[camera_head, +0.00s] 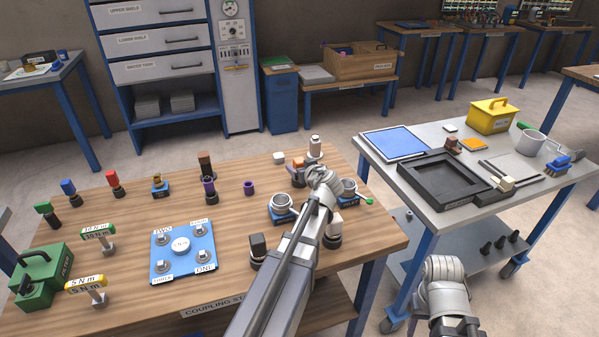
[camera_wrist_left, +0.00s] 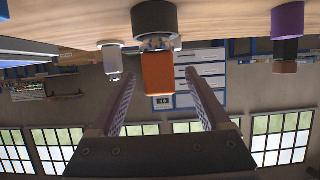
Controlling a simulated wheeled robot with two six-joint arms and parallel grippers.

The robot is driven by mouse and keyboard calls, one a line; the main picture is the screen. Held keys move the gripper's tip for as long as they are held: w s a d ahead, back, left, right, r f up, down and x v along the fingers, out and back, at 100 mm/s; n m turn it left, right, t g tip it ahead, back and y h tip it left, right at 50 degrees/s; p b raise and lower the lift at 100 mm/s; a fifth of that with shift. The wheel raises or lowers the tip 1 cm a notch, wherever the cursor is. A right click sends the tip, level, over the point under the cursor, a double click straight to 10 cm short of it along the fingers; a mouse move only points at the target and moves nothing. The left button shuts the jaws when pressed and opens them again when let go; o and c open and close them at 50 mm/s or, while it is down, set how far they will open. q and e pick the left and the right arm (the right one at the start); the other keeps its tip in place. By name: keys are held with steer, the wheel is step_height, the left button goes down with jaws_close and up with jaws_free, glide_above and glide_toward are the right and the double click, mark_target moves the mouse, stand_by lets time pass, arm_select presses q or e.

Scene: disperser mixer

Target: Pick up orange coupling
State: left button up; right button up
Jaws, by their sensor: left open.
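The orange coupling (camera_head: 297,169) stands upright on the wooden table near its far right part, partly hidden by my left wrist. In the left wrist view, which looks upside down, the orange coupling (camera_wrist_left: 158,74) has an orange block with a black round base. My left gripper (camera_wrist_left: 160,80) is open, its two fingers on either side of the orange block with visible gaps. In the head view my left gripper (camera_head: 316,175) is mostly hidden by its own wrist. My right arm hangs at the lower right; its fingers are not visible.
A white-topped coupling (camera_head: 315,146) stands behind the orange one, and a purple coupling (camera_head: 208,186) stands to the left. Two ringed holders (camera_head: 281,204) sit close by. A blue plate (camera_head: 183,258) with several posts lies further left. A grey cart (camera_head: 372,152) stands to the right.

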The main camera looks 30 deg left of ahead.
arm_select(q)
steer(key=b+x, duration=0.2)
steer(key=x, duration=0.3)
steer(key=shift+f, duration=0.2)
steer(key=shift+r, duration=0.1)
steer(key=shift+c, duration=0.3)
jaws_close()
